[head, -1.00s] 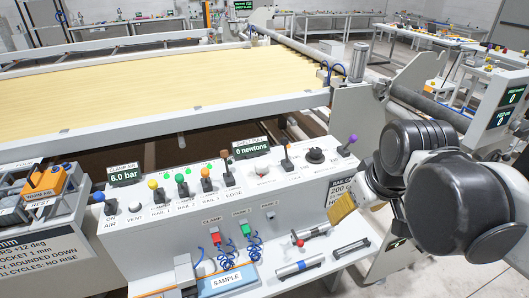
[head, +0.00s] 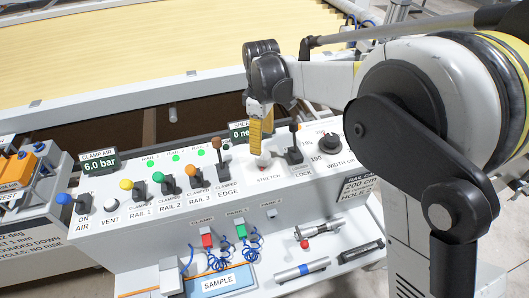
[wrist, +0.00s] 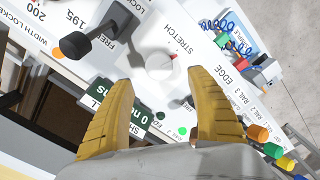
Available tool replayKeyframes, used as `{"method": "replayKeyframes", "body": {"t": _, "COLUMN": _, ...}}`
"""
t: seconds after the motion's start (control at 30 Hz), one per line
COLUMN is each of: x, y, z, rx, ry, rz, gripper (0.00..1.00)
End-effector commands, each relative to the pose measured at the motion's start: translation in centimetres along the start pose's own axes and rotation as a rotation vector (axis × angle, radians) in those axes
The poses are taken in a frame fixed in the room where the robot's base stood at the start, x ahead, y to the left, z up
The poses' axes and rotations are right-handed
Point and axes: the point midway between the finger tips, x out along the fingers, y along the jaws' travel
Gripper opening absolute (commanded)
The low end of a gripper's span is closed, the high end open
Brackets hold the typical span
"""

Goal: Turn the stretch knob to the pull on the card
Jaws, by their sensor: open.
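The stretch knob (wrist: 157,66) is pale and round with a red mark, above the word STRETCH on the sloping panel. The rail card (head: 358,188) reads 200 cm; no pull figure is legible.
The black lock lever (head: 294,152) stands close right of the stretch knob, with the black width knob (head: 328,143) beyond. The brown-topped edge lever (head: 219,160) stands to the left. The clamp air display (head: 98,165) reads 6.0 bar. Yellow quilted fabric (head: 130,60) lies behind.

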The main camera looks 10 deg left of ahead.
Motion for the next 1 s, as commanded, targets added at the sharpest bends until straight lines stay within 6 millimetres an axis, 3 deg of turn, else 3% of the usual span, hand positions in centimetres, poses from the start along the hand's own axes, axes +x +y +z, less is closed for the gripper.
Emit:
{"method": "replayKeyframes", "body": {"t": 0.2, "x": 4.9, "y": 0.1, "z": 0.0, "rx": 0.002, "ry": 0.001, "rz": 0.001, "gripper": 0.67}}
{"method": "replayKeyframes", "body": {"t": 0.4, "x": 7.6, "y": 0.1, "z": 0.0, "rx": 0.003, "ry": 0.001, "rz": 0.001, "gripper": 0.67}}
{"method": "replayKeyframes", "body": {"t": 0.8, "x": 8.4, "y": 0.1, "z": 0.1, "rx": 0.003, "ry": 0.001, "rz": 0.001, "gripper": 0.67}}
{"method": "replayKeyframes", "body": {"t": 0.83, "x": 8.4, "y": 0.1, "z": 0.1, "rx": 0.003, "ry": 0.001, "rz": 0.001, "gripper": 0.62}}
{"method": "replayKeyframes", "body": {"t": 1.0, "x": 8.4, "y": 0.1, "z": 0.1, "rx": 0.004, "ry": 0.001, "rz": 0.001, "gripper": 0.14}}
